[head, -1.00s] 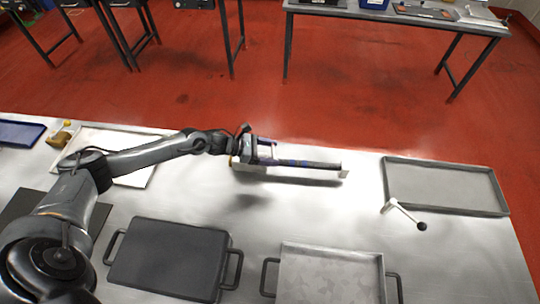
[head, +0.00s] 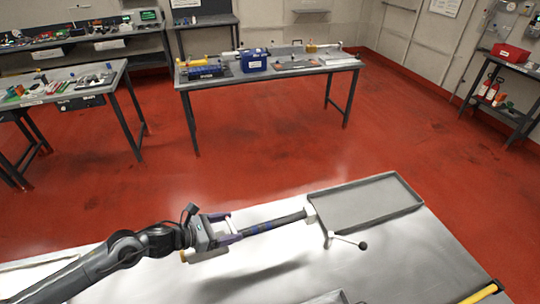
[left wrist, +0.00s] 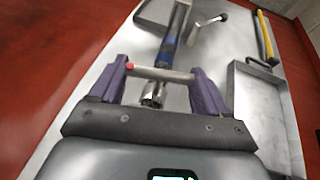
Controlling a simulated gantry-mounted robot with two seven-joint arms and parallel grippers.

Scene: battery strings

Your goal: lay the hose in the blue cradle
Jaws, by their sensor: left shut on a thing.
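A short metal bar with a red tip crosses between the fingers. I cannot make out a blue cradle on the near table. My right gripper is not in view.
A shallow grey tray (head: 362,203) lies at the table's far right, with a black-knobbed lever (head: 347,241) beside it. A yellow bar (head: 480,294) is at the lower right. A blue box (head: 254,61) stands on a back table.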

